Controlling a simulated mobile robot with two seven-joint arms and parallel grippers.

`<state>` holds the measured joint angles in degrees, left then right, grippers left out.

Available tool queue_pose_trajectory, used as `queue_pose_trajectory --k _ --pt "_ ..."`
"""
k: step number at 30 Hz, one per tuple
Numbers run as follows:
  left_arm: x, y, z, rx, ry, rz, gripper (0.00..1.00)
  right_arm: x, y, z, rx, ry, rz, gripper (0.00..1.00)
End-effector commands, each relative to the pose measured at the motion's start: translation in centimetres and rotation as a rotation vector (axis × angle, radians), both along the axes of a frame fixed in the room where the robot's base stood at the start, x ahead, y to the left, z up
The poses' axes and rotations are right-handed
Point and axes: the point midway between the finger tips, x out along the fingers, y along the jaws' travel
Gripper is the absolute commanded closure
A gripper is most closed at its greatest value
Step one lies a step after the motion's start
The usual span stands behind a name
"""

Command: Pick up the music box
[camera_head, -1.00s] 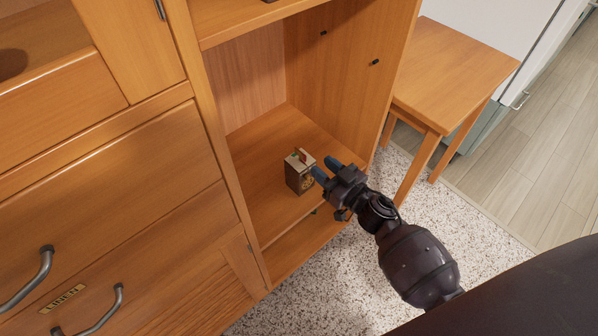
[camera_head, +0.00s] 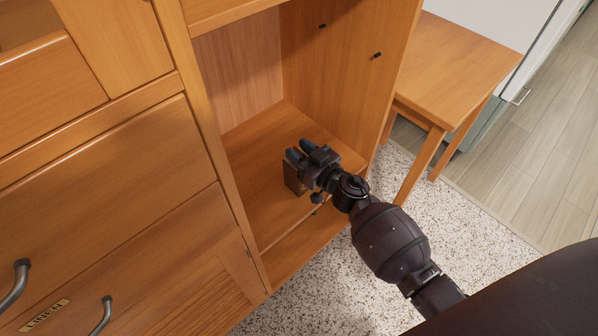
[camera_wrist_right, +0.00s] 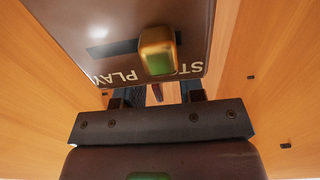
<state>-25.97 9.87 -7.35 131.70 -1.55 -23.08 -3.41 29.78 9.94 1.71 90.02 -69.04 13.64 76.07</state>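The music box (camera_head: 291,179) is a small brown box on a shelf board in the open wooden cabinet. In the head view my right gripper (camera_head: 298,152) is over it and hides most of it; only its left part shows. The two blue-tipped fingers are apart. In the right wrist view a dark brown panel (camera_wrist_right: 190,25) with "PLAY" lettering and a gold-and-green knob fills the top, seemingly the music box close up. The right fingers (camera_wrist_right: 155,95) show spread below it, their tips hidden. I cannot tell if they touch the box. My left gripper is in neither view.
The cabinet's right side wall (camera_head: 345,70) and left upright (camera_head: 215,130) bound the compartment. A lower board lies below the shelf. A small wooden table (camera_head: 455,65) stands to the right. Drawers with metal handles are on the left. Speckled floor (camera_head: 330,270) is clear in front.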

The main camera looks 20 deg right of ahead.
Motion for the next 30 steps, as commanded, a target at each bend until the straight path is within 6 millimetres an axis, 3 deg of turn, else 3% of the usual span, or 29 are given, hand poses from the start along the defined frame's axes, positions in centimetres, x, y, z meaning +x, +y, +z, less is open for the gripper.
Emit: queue_pose_trajectory --k 4,11,30 --pt "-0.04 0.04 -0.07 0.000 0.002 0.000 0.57 0.00 -0.02 0.06 -0.001 -0.001 0.000 0.67" --pt "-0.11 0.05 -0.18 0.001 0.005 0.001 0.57 -0.01 -0.03 0.05 -0.001 -0.001 0.000 1.00" --pt "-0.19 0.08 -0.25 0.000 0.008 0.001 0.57 -0.03 -0.02 0.02 -0.001 0.000 0.000 1.00"
